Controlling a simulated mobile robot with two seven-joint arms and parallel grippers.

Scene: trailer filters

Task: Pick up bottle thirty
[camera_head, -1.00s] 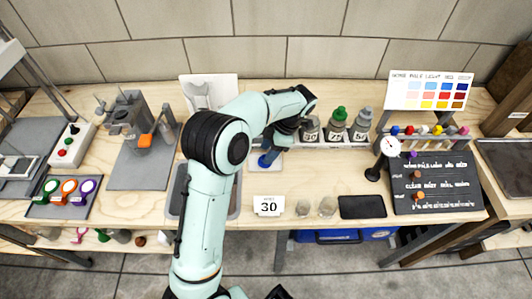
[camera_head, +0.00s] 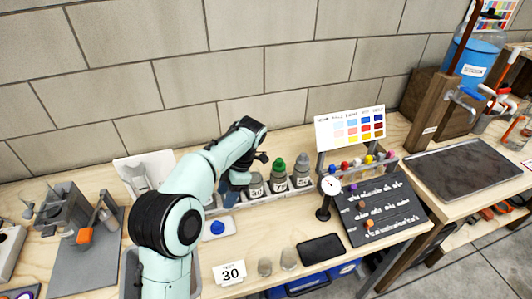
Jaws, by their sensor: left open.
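A row of three bottles stands in a rack at the back of the bench. The leftmost is a grey bottle (camera_head: 256,186) whose label is too small to read surely; it may say 30. Beside it are a green-capped bottle (camera_head: 278,176) and a grey-capped bottle (camera_head: 301,171). My left gripper (camera_head: 258,160) is at the left end of the row, close above the leftmost bottle. It is open, and its fingers are partly hidden by my arm. I cannot tell whether it touches the bottle. A white card (camera_head: 231,273) reading 30 stands at the front. My right gripper is not in view.
A blue round piece (camera_head: 217,227) lies on a white pad. A dial gauge (camera_head: 330,186) stands right of the bottles. A black panel (camera_head: 382,208), a dark flat tray (camera_head: 320,248) and a colour chart (camera_head: 350,128) are to the right. The wall is close behind.

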